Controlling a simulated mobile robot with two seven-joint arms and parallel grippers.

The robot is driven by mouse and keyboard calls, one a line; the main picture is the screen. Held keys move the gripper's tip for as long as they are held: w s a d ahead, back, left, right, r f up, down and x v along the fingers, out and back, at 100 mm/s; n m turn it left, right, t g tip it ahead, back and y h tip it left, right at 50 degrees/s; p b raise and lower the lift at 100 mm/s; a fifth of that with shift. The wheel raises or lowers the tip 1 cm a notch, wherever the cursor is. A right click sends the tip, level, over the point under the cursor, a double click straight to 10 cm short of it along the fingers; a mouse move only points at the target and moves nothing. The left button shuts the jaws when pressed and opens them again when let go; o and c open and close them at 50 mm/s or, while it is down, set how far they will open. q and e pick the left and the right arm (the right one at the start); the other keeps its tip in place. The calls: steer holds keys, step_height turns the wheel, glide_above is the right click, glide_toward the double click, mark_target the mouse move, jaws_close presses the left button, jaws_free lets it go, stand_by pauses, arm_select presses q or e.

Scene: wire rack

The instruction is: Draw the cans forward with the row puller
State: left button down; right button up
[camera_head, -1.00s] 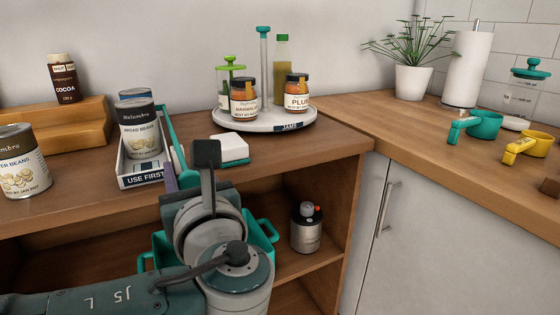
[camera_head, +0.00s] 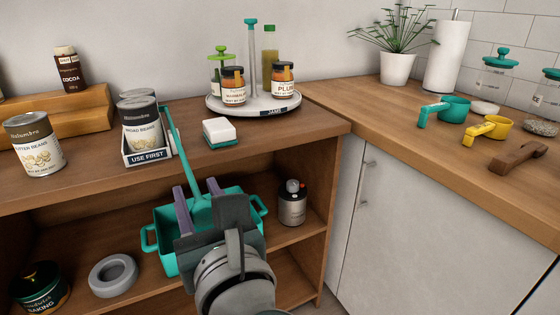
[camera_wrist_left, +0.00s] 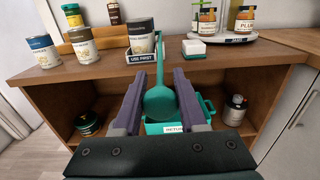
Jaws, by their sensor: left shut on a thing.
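The teal row puller (camera_head: 184,160) has a long thin shaft and a wide rounded end. My left gripper (camera_head: 198,190) is shut on that wide end, in front of the shelf edge; the left wrist view shows the rounded end (camera_wrist_left: 160,102) between the fingers. The shaft runs back along the right side of the USE FIRST tray (camera_head: 147,158). A broad beans can (camera_head: 142,126) stands upright at the tray's front, against its label. A second can (camera_head: 136,94) stands right behind it, mostly hidden. The puller's far end is hidden behind the cans. My right gripper is not in view.
A butter beans can (camera_head: 35,150) stands left of the tray. A white and teal block (camera_head: 219,132) lies to its right, near a turntable (camera_head: 245,104) with jars and bottles. A teal bin (camera_head: 165,250) sits on the lower shelf, below my gripper.

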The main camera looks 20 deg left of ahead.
arm_select(q)
steer(key=c, duration=0.5)
jaws_free()
steer(key=v, duration=1)
steer(key=shift+s, duration=0.1)
